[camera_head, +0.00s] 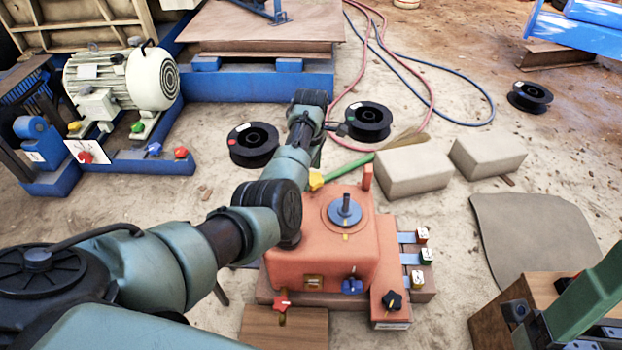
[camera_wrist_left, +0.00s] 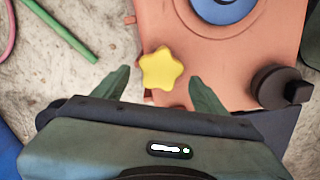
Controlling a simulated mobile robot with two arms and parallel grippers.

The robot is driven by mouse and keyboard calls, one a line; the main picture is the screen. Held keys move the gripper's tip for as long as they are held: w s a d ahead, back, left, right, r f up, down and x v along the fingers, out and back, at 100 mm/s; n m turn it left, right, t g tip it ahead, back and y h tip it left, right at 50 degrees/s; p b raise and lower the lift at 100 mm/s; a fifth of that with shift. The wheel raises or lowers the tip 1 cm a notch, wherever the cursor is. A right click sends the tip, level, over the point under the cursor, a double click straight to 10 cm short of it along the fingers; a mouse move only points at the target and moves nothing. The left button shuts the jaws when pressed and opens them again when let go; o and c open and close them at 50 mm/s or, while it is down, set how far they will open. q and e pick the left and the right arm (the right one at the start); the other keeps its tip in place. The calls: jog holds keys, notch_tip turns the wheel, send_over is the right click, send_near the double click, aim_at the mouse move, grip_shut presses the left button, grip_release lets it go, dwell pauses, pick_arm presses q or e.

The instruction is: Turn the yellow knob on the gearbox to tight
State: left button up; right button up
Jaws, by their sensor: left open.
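The orange gearbox (camera_head: 320,250) stands on the ground in front of me, with a round blue disc and shaft on top. The yellow star-shaped knob (camera_head: 316,181) is at its far left corner, partly hidden by my left arm. In the left wrist view the yellow knob (camera_wrist_left: 161,68) lies between the two green fingers of my left gripper (camera_wrist_left: 159,78). The gripper is open, with a gap showing on each side of the knob. Any mark for tight cannot be made out. My right gripper is not in view.
The gearbox also carries a red star knob (camera_head: 281,302), a blue knob (camera_head: 352,286) and a black knob (camera_head: 391,299). A green rod (camera_head: 348,167) lies behind it. Two pale blocks (camera_head: 413,171) stand to its right. A cream motor (camera_head: 122,80) stands at left.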

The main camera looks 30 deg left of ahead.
pick_arm(q)
jog(key=shift+f, duration=0.85)
